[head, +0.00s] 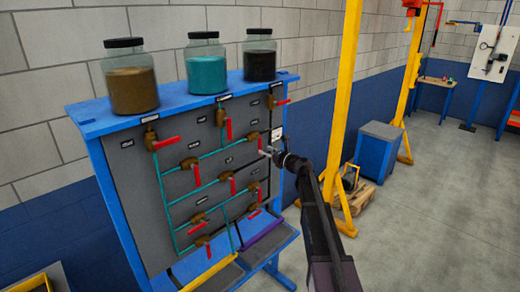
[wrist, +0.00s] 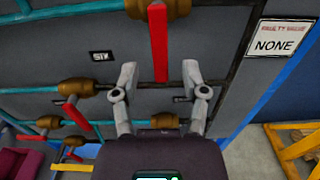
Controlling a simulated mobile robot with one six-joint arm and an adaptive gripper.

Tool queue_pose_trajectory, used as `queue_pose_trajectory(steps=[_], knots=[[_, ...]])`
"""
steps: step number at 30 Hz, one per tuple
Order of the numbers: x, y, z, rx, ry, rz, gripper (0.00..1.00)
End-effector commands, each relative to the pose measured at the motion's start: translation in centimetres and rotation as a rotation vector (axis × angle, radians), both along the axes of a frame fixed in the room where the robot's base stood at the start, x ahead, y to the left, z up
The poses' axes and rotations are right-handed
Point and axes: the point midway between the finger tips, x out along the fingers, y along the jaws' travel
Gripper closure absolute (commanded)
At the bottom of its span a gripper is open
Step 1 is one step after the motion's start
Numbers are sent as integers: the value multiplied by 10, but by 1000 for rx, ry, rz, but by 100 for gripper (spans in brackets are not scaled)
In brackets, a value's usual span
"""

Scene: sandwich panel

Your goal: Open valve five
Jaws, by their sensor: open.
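The grey panel (head: 130,160) carries several brown valves with red handles on teal and dark pipes. Its labels are too small in the head view to tell which valve is five. My gripper (head: 266,152) is at the panel's right side. In the wrist view my gripper (wrist: 159,75) is open and empty, its fingers on either side of the lower end of a red handle (wrist: 158,40). That handle hangs straight down from a brown valve (wrist: 170,8). I cannot tell whether the fingers touch it. A label that seems to read "SIX" (wrist: 99,57) is to the left.
Another valve (wrist: 75,88) with a red handle is at lower left in the wrist view. A sign (wrist: 275,42) reads "FAULTY VALVE NONE". Three jars (head: 130,80) stand on the blue shelf.

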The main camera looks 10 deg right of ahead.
Motion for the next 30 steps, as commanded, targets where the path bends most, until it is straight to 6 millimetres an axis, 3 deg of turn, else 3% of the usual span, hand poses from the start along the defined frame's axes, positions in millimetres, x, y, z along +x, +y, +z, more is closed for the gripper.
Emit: queue_pose_trajectory(steps=[9,22,23,28,30], knots=[[29,20,0,0,0,0,43],[32,23,0,0,0,-1,43],[32,23,0,0,0,-1,46],[32,23,0,0,0,-1,96],[33,23,0,0,0,-1,100]])
